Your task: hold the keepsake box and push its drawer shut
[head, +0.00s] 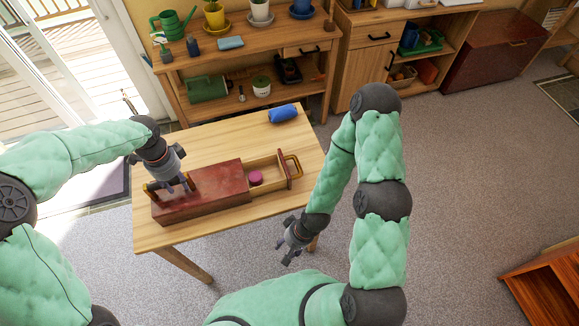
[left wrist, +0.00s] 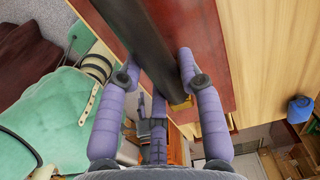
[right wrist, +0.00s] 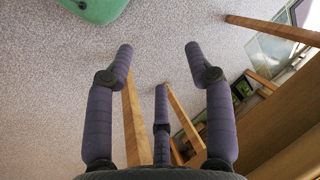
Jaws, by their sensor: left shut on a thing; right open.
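The dark red keepsake box (head: 215,190) lies on the wooden table. Its drawer (head: 268,172) is pulled out to the right, with a brass-coloured handle (head: 294,165) on its front and a small pink round thing (head: 255,177) inside. My left gripper (head: 172,188) is at the left end of the box, shut on a handle on its top. The left wrist view shows the fingers (left wrist: 158,75) on either side of a dark bar above the red lid. My right gripper (head: 285,250) is open and empty, off the table's front right edge, below and apart from the drawer.
The table top (head: 200,145) is otherwise clear behind the box. A shelf (head: 245,55) with pots and watering cans stands behind.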

